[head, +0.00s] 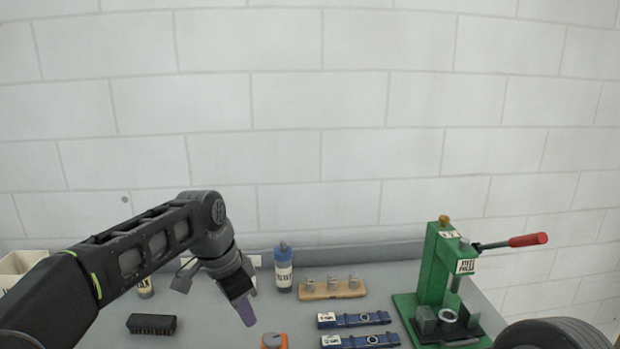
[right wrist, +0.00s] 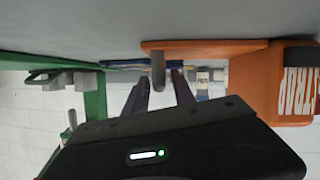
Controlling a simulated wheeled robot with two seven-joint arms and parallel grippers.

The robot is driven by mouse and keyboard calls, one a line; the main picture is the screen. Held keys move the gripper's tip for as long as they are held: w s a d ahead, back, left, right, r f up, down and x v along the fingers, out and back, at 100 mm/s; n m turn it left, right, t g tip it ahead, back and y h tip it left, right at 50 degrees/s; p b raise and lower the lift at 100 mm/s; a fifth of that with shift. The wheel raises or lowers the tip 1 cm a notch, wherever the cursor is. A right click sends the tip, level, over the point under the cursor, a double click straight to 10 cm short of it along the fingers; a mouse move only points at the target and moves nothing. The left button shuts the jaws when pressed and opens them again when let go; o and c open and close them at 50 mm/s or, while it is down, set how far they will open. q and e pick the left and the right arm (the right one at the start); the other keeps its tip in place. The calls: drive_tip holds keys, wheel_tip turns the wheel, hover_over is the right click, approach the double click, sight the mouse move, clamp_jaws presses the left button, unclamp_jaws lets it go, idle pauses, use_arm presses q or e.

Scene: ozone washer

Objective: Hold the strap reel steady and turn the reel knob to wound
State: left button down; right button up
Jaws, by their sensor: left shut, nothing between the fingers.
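The strap reel is probably the orange item (head: 273,341) at the bottom edge of the head view, mostly cut off. In the right wrist view, which is upside down, an orange body (right wrist: 272,85) with a flat orange plate and a grey peg (right wrist: 158,68) shows. I cannot tell whether this peg is the reel knob. My left gripper (head: 246,318) is shut and empty, pointing down a little above and left of the orange item. My right gripper (right wrist: 161,80) has its two purple fingers apart, with the peg seen between their tips; contact is unclear.
A green press (head: 433,270) with a red-handled lever stands at the right. Two blue strips (head: 353,320) lie in the middle. Behind are a wooden block with metal pieces (head: 332,289) and a blue bottle (head: 283,268). A black brush (head: 151,324) lies at the left.

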drive_tip(key=shift+o, duration=0.9)
drive_tip(key=shift+r, duration=0.1)
drive_tip(key=v, duration=0.7)
drive_tip(key=shift+s+r, duration=0.1)
drive_tip(key=shift+s, duration=0.05)
drive_tip(key=shift+s, duration=0.1)
